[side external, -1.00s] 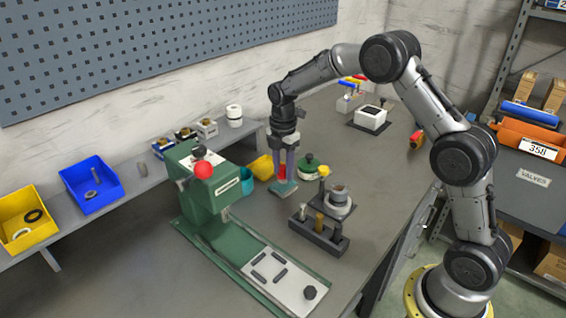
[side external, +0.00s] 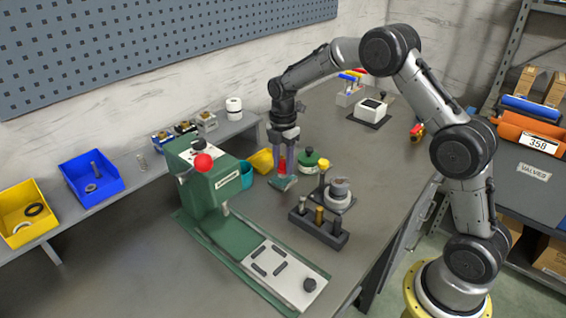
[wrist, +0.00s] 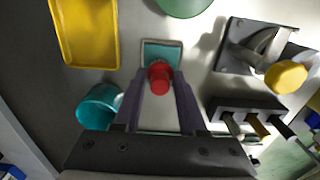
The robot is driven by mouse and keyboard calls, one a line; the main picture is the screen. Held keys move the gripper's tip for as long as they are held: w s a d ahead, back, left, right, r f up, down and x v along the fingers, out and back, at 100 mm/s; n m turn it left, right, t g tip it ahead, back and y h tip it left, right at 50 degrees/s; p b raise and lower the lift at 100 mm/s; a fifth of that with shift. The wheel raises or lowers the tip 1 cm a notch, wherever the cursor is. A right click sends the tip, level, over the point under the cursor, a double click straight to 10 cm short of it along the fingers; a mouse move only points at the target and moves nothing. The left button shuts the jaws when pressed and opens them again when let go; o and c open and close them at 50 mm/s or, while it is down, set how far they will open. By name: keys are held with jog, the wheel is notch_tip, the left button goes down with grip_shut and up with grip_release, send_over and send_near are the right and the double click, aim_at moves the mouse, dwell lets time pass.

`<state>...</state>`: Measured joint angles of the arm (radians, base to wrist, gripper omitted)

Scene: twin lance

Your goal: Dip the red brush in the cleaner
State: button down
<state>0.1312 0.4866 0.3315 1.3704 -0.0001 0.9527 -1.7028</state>
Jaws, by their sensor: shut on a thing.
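My gripper (side external: 283,174) is shut on a red-handled object, the red brush (side external: 282,166), low over the bench. In the wrist view the round red end (wrist: 159,77) shows between the fingertips of the gripper (wrist: 160,82). A flat teal square piece (wrist: 162,52) lies just below the red end; I cannot tell whether it is the brush's head or separate. No label shows which vessel holds the cleaner. The brush's bristles cannot be made out.
A yellow bin (side external: 262,161) stands near the teal cup. A dark block with upright pegs (side external: 318,228) and a round fixture with a yellow knob (side external: 338,194) stand front right. A green press (side external: 211,180) fills the left. The bench behind is clearer.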

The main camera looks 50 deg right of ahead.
aim_at(282, 161)
jog(key=shift+f, duration=0.55)
dwell(1.2)
jog(key=shift+r, duration=0.1)
jog(key=shift+r, duration=3.5)
jog(key=shift+a, duration=0.1)
